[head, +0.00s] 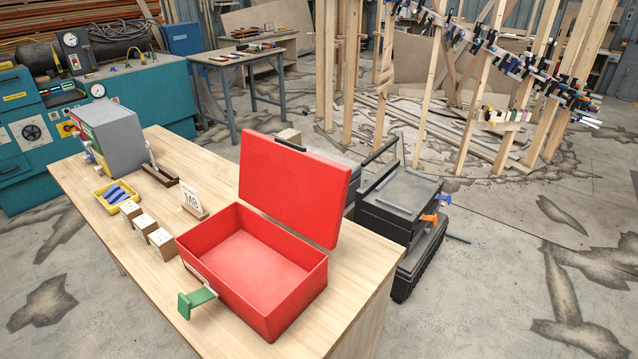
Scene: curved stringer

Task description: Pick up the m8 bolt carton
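Several small light-brown cartons stand in a row on the wooden workbench, left of the open red case: a far carton (131,209), a middle carton (145,225) and a near carton (163,243). A white card marked M8 (193,198) stands in a wooden holder just right of the row. Any print on the cartons is too small to read, so I cannot tell which is the m8 bolt carton. My gripper is not in view.
A yellow tray (117,196) and grey cabinet (110,138) are farther left. A black unit (395,205) stands right of the bench. The right floor is mostly clear.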

